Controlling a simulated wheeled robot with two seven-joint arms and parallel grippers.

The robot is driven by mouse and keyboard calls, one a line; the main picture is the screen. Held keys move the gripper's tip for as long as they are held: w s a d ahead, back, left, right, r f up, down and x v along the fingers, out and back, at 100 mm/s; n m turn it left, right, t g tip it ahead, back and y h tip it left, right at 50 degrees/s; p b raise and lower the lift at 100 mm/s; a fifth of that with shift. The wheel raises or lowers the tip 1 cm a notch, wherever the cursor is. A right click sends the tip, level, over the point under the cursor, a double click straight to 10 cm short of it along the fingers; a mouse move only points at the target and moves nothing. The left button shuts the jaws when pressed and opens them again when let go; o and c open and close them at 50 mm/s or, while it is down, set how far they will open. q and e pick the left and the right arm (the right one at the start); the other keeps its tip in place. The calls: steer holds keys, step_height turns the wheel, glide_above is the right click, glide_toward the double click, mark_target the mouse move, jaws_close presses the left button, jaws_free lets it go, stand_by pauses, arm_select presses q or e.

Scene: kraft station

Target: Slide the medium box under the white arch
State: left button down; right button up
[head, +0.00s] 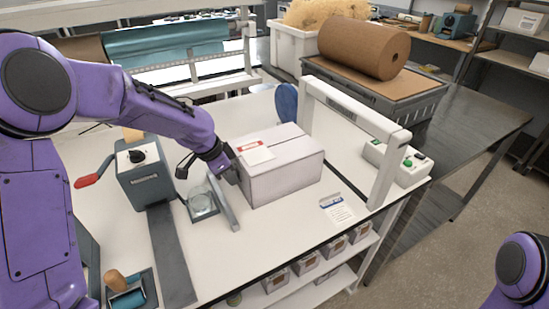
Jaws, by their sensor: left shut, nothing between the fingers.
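The medium box (285,175), whitish with a red-marked label on top, sits on the white table to the left of the white arch (352,108). The arch stands across the table at the right, with its near post close to the front edge. My left gripper (231,177) is at the box's left side, shut and with nothing seen between its fingers. It is close to or touching the box; I cannot tell which. My right gripper is out of view; only part of my right arm shows at the lower right corner.
A control box with a green button (408,163) sits just beyond the arch. A card (337,209) lies in front of the box. A grey device with a red handle (140,172) and a small scale-like plate (203,204) stand left. A blue round object (287,103) stands behind the box.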

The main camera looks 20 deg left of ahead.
arm_select(q)
steer(key=shift+w+d, duration=0.5)
steer(key=shift+w+p, duration=0.1)
steer(key=shift+p, duration=0.3)
steer(key=shift+w+d+r, duration=0.1)
steer(key=shift+w+d, duration=0.05)
steer(key=shift+d, duration=0.05)
steer(key=shift+w+d+p, duration=0.6)
steer(key=shift+w+p, duration=0.05)
steer(key=shift+w, duration=0.1)
steer(key=shift+w+d, duration=0.25)
steer(key=shift+w+d+p, duration=0.25)
steer(key=shift+w+p, duration=0.05)
steer(key=shift+p, duration=0.1)
steer(key=shift+w+d+p, duration=0.35)
steer(key=shift+w+d, duration=0.3)
steer(key=shift+w, duration=0.05)
